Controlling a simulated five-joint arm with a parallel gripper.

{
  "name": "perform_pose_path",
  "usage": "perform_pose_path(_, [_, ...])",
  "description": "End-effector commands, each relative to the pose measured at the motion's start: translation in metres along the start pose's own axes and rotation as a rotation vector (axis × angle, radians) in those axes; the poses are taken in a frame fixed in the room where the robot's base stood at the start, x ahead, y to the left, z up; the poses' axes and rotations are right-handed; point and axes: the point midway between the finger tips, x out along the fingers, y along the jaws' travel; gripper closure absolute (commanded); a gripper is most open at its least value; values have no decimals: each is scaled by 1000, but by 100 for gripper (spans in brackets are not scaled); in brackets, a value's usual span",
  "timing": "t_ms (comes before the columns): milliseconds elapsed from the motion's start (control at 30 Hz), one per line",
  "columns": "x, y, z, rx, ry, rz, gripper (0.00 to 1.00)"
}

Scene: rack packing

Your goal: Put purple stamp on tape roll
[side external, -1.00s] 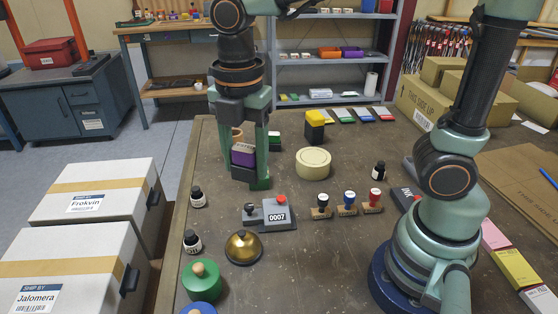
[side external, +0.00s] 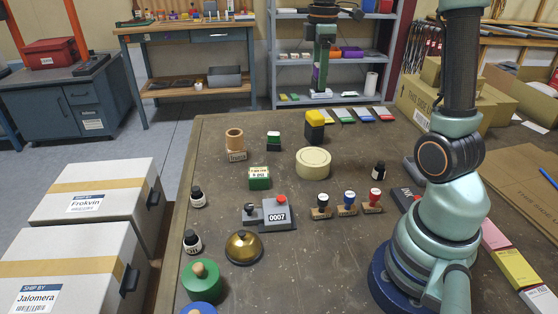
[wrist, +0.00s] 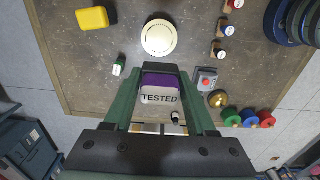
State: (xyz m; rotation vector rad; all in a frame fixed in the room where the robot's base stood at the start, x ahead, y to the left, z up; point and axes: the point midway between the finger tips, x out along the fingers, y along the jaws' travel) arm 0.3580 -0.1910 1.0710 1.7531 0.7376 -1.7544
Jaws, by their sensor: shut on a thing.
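The purple stamp (wrist: 160,82) is held between the two green fingers of my gripper (wrist: 160,75) in the wrist view; its pale side reads TESTED. In the side external view my gripper (side external: 321,72) is high up, pointing down, seen against the shelf behind the table; I cannot make out the stamp there. The tape roll (side external: 313,163) is a cream disc lying flat on the table, with nothing on it. It also shows in the wrist view (wrist: 159,37), beyond the fingertips and apart from the stamp.
A yellow-topped stamp (side external: 314,126) stands just behind the tape roll.

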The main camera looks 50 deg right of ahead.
Motion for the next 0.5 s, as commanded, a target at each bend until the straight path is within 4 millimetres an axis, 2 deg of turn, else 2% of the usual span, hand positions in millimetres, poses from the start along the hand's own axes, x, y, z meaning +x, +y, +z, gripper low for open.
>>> perform_pose_path(167, [25, 1, 4, 12, -1, -5, 99])
perform_pose_path(500, [108, 1, 3, 10, -2, -6, 99])
